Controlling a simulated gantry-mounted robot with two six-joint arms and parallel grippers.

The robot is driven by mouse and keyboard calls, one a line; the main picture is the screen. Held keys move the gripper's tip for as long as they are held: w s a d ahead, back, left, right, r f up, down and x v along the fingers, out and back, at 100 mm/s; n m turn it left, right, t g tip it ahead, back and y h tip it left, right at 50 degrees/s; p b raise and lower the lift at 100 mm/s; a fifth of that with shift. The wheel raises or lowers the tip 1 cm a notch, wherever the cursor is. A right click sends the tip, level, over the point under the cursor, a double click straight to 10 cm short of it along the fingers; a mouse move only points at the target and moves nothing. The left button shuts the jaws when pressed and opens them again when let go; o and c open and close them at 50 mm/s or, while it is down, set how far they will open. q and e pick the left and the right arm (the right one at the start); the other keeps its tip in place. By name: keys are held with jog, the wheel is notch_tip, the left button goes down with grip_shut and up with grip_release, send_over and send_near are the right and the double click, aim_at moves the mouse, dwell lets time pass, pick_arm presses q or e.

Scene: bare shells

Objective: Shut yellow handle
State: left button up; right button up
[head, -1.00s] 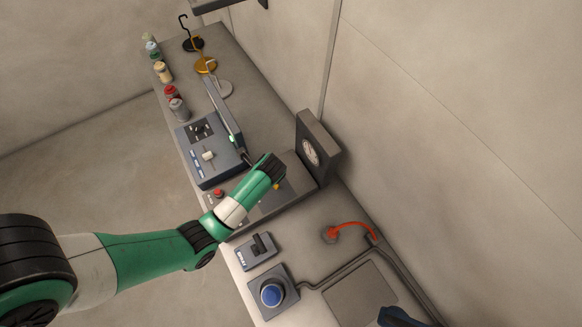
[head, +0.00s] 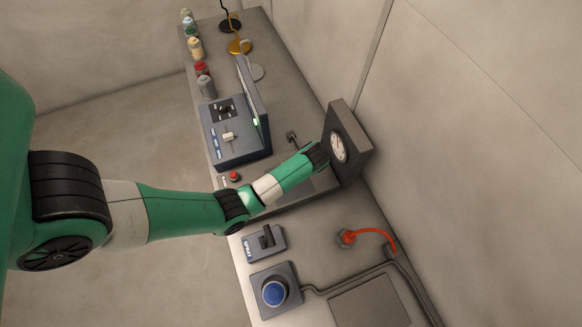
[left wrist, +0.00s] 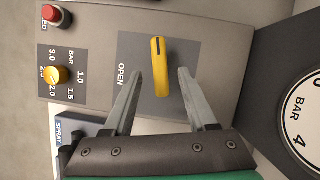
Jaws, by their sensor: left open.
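The yellow handle (left wrist: 160,66) shows in the left wrist view on a dark grey plate marked OPEN (left wrist: 129,44). It stands nearly upright in that picture, a long bar with a dark slot near its top. My left gripper (left wrist: 157,82) is open, with one finger on each side of the handle's lower part. I cannot tell whether either finger touches it. In the head view my left gripper (head: 316,154) is over the panel beside the gauge, and the handle is hidden behind it. My right gripper is not in view.
A gauge (head: 339,147) stands close beyond my left gripper. A red button (left wrist: 51,14) and a yellow knob (left wrist: 55,75) share the panel.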

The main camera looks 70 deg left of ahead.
pick_arm(q)
jog(key=x, duration=0.3)
jog(key=shift+a+f, duration=0.1)
jog(key=shift+f, duration=0.05)
grip_shut()
